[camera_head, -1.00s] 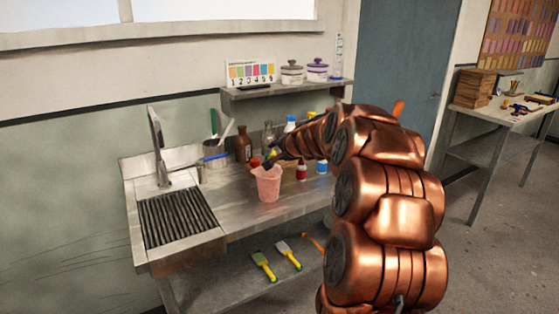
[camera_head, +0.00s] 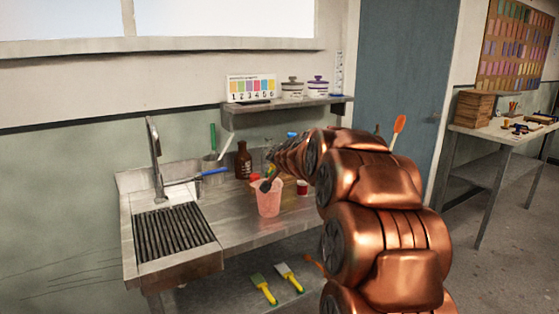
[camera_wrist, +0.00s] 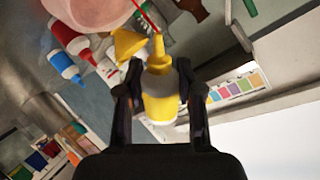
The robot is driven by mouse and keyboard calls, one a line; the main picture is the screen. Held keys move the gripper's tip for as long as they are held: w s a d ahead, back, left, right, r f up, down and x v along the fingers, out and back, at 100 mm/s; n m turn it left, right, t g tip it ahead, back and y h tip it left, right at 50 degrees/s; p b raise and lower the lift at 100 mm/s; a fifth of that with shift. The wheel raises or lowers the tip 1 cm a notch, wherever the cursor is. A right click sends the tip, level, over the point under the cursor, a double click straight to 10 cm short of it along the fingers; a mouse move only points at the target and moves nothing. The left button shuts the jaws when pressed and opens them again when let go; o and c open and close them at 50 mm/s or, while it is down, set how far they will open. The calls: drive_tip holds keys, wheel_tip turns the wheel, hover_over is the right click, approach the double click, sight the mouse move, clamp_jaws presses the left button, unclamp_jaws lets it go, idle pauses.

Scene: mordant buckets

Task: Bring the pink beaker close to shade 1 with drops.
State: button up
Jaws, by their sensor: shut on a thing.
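The pink beaker (camera_head: 269,200) stands upright on the steel counter; its rim and inside show at the top left of the wrist view (camera_wrist: 88,8). My gripper (camera_wrist: 160,92) is shut on a yellow dropper bottle (camera_wrist: 160,105), whose nozzle points towards the top of the wrist view. In the head view my gripper (camera_head: 271,181) appears at the beaker's rim, and I cannot tell whether it touches. The bottle is hidden there. The shade card (camera_head: 250,88) with numbered colour squares stands on the wall shelf; it also shows in the wrist view (camera_wrist: 235,87).
A brown bottle (camera_head: 243,160) and a metal pot (camera_head: 211,170) with tools stand behind the beaker. Red and blue bottles (camera_wrist: 66,66) and a yellow cone-shaped piece (camera_wrist: 128,43) lie near it in the wrist view. The ribbed sink (camera_head: 174,232) is at the left.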

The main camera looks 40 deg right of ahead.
drive_tip(key=shift+r, duration=0.1)
drive_tip(key=shift+r+m+y+p, duration=0.3)
drive_tip(key=shift+r+p, duration=0.05)
drive_tip(key=shift+p, duration=0.85)
drive_tip(key=p, duration=0.3)
drive_tip(key=shift+r+m+y, duration=0.25)
drive_tip(key=shift+m+y, duration=0.15)
drive_tip(key=m+y+p, duration=0.1)
drive_tip(key=p, duration=0.2)
drive_tip(key=r+m+g+y+p, duration=0.1)
drive_tip(key=p, duration=0.3)
drive_tip(key=shift+f+m+y+p, duration=0.1)
drive_tip(key=shift+m+y+p, duration=0.2)
drive_tip(key=shift+y+p, duration=0.1)
